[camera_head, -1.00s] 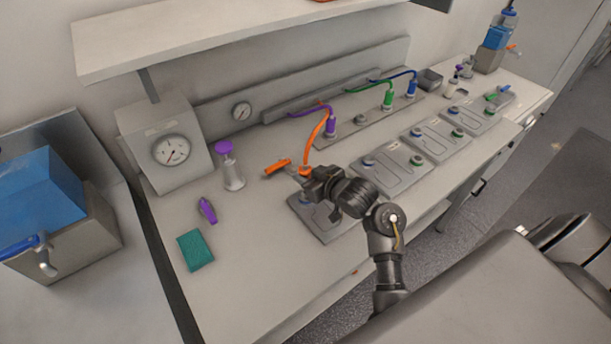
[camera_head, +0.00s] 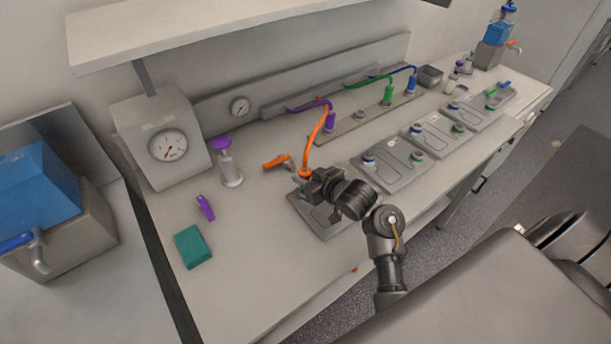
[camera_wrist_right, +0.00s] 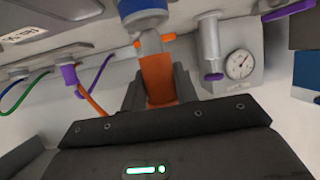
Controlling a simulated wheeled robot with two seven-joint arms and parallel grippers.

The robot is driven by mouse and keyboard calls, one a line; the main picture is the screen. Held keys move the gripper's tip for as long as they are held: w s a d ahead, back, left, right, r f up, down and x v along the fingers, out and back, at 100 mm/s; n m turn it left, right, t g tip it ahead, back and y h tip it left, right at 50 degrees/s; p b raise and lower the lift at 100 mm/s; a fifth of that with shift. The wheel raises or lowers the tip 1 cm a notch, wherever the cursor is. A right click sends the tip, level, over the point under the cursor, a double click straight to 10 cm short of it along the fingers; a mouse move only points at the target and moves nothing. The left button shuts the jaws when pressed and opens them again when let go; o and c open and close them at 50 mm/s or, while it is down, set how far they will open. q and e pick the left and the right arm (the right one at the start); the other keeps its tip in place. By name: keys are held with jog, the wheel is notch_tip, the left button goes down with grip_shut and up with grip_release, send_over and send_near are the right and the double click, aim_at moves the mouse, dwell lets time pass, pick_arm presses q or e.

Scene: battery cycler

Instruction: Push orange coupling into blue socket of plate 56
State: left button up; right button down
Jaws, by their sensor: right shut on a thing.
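My right gripper (camera_head: 312,183) is shut on the orange coupling (camera_wrist_right: 158,80), which fills the space between the fingers in the wrist view. An orange hose (camera_head: 316,140) rises from the coupling in the head view. The gripper is over the nearest grey plate (camera_head: 322,226) and covers much of it. In the wrist view the blue socket (camera_wrist_right: 143,12) is straight ahead of the coupling, with the grey tip (camera_wrist_right: 150,42) close to it. I cannot tell whether they touch. The plate's number is not readable. My left gripper is not in view.
An orange-handled tool (camera_head: 276,162) lies just behind the gripper. A purple-topped post (camera_head: 228,165), a gauge box (camera_head: 165,140), a purple clip (camera_head: 205,207) and a teal block (camera_head: 192,246) are to the left. Another plate (camera_head: 392,170) is to the right.

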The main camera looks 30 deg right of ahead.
jog(key=shift+f, duration=0.15)
jog(key=shift+f, duration=0.3)
jog(key=shift+f, duration=0.2)
dwell(0.5)
jog(key=shift+f+b, duration=0.3)
jog(key=shift+f+b, duration=0.35)
jog(key=shift+f, duration=0.2)
dwell(0.3)
jog(key=c, duration=0.6)
grip_release()
